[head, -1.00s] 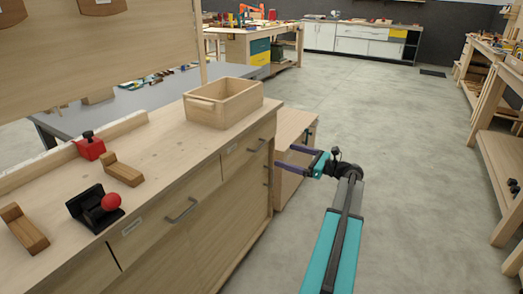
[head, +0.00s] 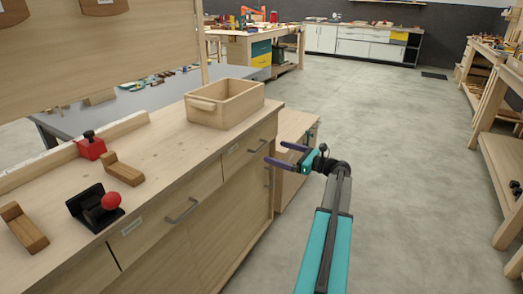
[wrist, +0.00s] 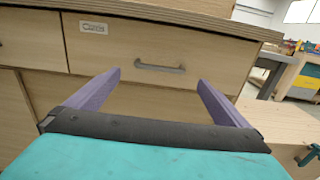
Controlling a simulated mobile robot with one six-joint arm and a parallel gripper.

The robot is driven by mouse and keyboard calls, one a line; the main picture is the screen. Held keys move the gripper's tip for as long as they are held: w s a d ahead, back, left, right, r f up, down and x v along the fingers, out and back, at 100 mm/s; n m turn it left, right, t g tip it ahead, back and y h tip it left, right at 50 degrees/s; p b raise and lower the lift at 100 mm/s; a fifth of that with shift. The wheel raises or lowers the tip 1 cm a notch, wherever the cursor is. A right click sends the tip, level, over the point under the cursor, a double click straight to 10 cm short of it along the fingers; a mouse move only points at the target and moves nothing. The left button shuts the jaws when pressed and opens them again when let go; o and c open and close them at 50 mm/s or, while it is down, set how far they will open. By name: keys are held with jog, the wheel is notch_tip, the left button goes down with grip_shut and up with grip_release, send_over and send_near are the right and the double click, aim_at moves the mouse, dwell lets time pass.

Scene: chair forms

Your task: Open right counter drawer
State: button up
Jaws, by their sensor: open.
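The right counter drawer (head: 240,158) is at the far end of the wooden counter's front and looks shut. Its grey bar handle (head: 258,146) is level and free. In the wrist view the same drawer (wrist: 215,50) fills the top, with its handle (wrist: 160,67) ahead of and between my fingers. My gripper (head: 277,154) is open and empty, with purple fingers pointing at the drawer front. In the wrist view my gripper (wrist: 158,80) sits a little below the handle, apart from it.
A second drawer with a handle (head: 181,211) is nearer on the counter front. A wooden box (head: 226,104), a red-knobbed plane (head: 97,206) and wooden blocks lie on the counter top (head: 165,142). A low cabinet (head: 293,130) stands beyond. The floor to the right is clear.

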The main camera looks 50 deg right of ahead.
aim_at(262, 147)
jog(key=b+x, duration=0.1)
jog(key=x, duration=0.7)
jog(key=shift+w, duration=0.2)
